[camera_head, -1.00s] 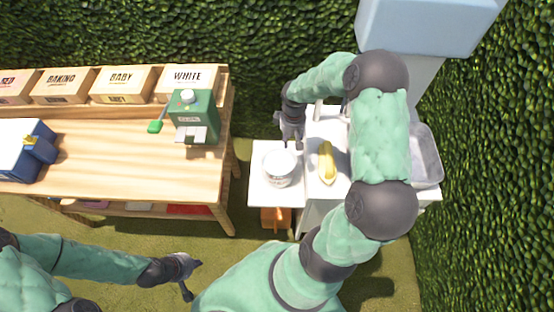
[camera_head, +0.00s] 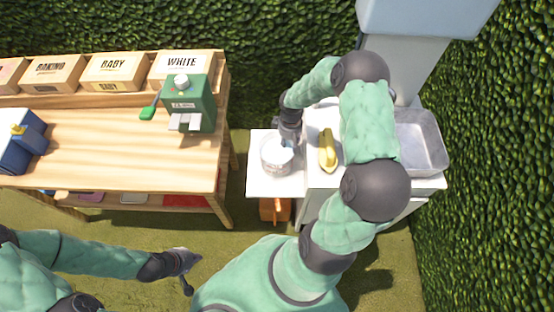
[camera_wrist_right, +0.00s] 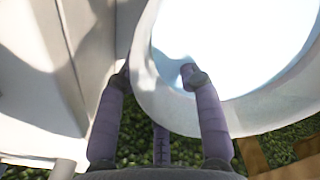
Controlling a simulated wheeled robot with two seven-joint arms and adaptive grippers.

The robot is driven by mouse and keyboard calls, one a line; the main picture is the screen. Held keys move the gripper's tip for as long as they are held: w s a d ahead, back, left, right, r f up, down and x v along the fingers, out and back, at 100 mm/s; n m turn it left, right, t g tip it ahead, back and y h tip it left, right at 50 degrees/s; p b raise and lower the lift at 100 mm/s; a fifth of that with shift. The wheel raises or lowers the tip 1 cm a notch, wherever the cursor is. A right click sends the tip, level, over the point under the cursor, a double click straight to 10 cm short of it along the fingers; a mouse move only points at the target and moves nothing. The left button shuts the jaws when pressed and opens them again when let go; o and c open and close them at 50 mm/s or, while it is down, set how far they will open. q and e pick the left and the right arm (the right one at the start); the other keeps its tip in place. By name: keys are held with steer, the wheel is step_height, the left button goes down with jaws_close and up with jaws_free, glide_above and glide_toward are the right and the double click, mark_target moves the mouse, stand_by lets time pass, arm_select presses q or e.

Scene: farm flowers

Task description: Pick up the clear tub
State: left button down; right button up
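The clear tub (camera_head: 276,160) stands upright on a small white side shelf in the head view, and looks pale and round with a label on its side. My right gripper (camera_head: 289,142) is at its upper right rim. In the right wrist view the tub's rim (camera_wrist_right: 146,90) passes between the two fingers of my right gripper (camera_wrist_right: 158,76). One finger is over the inside of the tub and the other is outside. The fingers are apart, not closed on the wall. My left gripper (camera_head: 192,273) is low at the lower left, empty, with its fingertips apart.
A yellow object (camera_head: 327,152) lies on the white counter right of the tub. A grey basin (camera_head: 424,143) is further right. A wooden table (camera_head: 110,150) at left carries a green machine (camera_head: 190,103). Hedges close off the back and right.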

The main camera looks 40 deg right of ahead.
steer(key=shift+f, duration=0.2)
jaws_close()
steer(key=shift+r, duration=0.1)
